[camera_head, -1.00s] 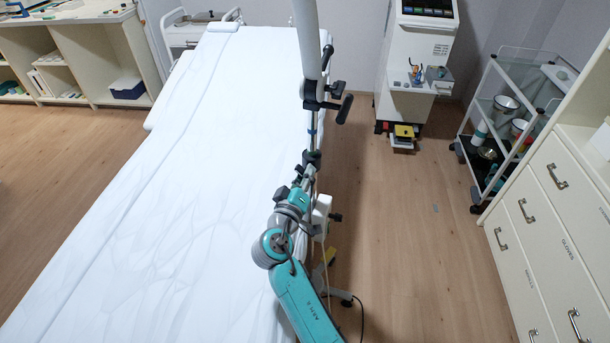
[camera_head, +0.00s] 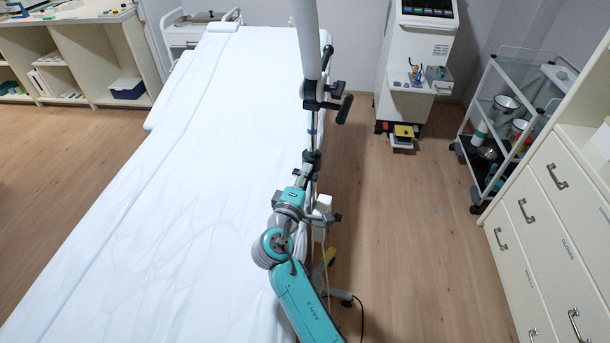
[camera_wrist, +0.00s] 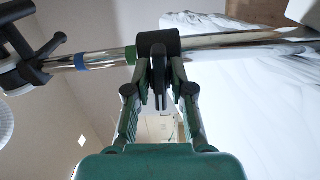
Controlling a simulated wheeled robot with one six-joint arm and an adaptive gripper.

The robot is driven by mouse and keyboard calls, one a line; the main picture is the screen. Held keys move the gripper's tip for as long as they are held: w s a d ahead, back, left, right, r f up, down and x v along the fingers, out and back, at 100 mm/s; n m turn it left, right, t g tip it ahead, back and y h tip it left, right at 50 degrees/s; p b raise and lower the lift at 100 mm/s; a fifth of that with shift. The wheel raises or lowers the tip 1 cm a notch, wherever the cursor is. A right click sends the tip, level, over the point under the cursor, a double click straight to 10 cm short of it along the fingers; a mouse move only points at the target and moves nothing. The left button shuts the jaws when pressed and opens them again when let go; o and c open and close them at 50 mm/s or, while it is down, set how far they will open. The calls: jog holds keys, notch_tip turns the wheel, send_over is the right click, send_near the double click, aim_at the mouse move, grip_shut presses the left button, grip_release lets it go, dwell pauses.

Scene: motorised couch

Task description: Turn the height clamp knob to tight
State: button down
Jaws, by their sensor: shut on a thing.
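The height clamp knob (camera_wrist: 159,80) is a dark, flat grip hanging from a black clamp collar (camera_wrist: 158,46) around a shiny pole (camera_wrist: 225,41) in the wrist view. My gripper (camera_wrist: 160,72) has a finger on each side of it and is shut on it. In the head view the collar (camera_head: 312,157) sits low on the upright pole beside the couch. My gripper (camera_head: 303,177) is just below it, and the knob is hidden there. I cannot read any tightness mark.
A second black clamp with a handle (camera_head: 343,107) sits higher on the pole. The white-covered couch (camera_head: 190,170) lies to the left. Bare floor (camera_head: 430,240) is on the right, before a drawer cabinet (camera_head: 540,240) and a glass trolley (camera_head: 480,150).

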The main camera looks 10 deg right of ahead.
jog(key=shift+n, duration=0.6)
jog(key=c, duration=1)
grip_release()
jog(key=v, duration=1.2)
jog(key=shift+f, duration=0.1)
